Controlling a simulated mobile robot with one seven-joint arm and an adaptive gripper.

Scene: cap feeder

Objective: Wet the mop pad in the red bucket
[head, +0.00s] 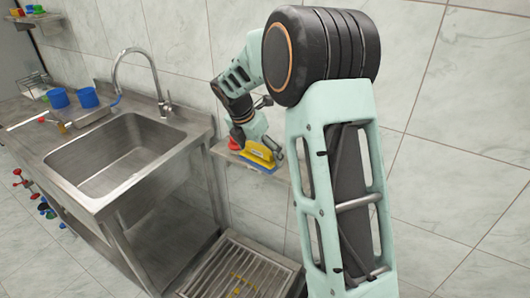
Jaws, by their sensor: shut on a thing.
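My gripper (271,146) is at the wall shelf right of the sink, small in the head view. It is shut on a yellow block with a blue underside (258,155), which looks like the mop pad. The block is at the shelf edge; I cannot tell whether it rests on the shelf or is held just above it. My wrist hides part of it. No red bucket can be made out in this view. A small red thing (235,144) sits beside the block to its left.
A steel sink (125,155) with a tall curved tap (150,62) stands left. Red valve handles (18,172) show at the lower left. A floor grate (236,274) lies below the shelf (222,150).

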